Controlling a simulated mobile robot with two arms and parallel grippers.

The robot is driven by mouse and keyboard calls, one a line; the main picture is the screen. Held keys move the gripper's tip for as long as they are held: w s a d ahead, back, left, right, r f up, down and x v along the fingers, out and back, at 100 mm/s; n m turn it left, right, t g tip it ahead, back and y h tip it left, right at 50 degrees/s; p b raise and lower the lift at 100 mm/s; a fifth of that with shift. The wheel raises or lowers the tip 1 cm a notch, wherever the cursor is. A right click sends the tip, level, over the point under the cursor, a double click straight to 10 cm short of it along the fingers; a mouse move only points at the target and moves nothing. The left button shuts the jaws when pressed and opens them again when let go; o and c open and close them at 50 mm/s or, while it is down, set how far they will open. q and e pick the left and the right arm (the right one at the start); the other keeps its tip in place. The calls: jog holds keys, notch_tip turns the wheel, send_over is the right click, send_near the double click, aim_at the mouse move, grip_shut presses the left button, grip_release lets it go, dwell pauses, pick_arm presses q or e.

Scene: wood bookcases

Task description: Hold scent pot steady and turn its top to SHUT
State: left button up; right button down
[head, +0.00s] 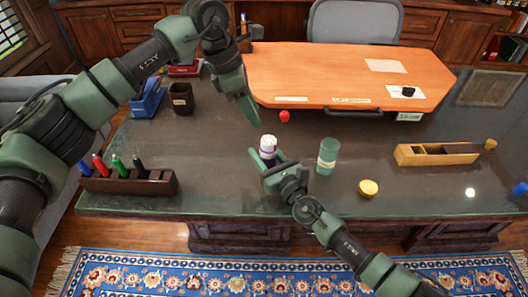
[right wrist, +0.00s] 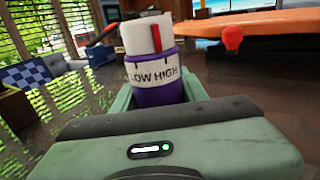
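The scent pot (head: 268,156) stands on the dark desk top. It has a purple body, a white band and a white top (right wrist: 138,40) with a red mark. In the right wrist view the band of the scent pot (right wrist: 153,76) reads LOW and HIGH. The red mark is above the gap between the words, nearer HIGH; the word SHUT is not visible. My right gripper (head: 268,157) has a finger on each side of the pot's lower body, seemingly touching it. My left gripper (head: 256,122) points down, above and left of the pot, apart from it; its finger gap is hidden.
A green jar (head: 327,156) and a yellow round thing (head: 368,188) stand to the right. A pen holder (head: 130,183) is at left, a wooden box (head: 437,154) at right. A red object (head: 285,116) lies behind, near the orange board (head: 340,75). The desk's front strip is clear.

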pick_arm(q)
jog(key=o, duration=0.5)
jog(key=shift+d+f, duration=0.1)
jog(key=shift+c, duration=0.2)
jog(key=s+d+f+t+h, duration=0.1)
jog(key=s+d+f+h, duration=0.45)
jog(key=d+h, duration=0.4)
jog(key=a+n+t, duration=0.1)
jog(key=t, duration=0.1)
jog(key=a+f+n+t+h, duration=0.1)
jog(key=a+t, duration=0.1)
jog(key=w+a+f+n+t+h, duration=0.1)
jog(key=a+t, duration=0.1)
jog(key=shift+a+n, duration=0.1)
jog(key=shift+n, duration=0.3)
jog(key=n+t+y, duration=0.2)
jog(key=n+t, duration=0.1)
jog(key=t, duration=0.1)
send_near(275, 138)
jog(key=x, duration=1.1)
jog(key=shift+w+f, duration=0.2)
jog(key=shift+w, duration=0.05)
jog(key=shift+a, duration=0.15)
jog(key=shift+c, duration=0.3)
grip_shut()
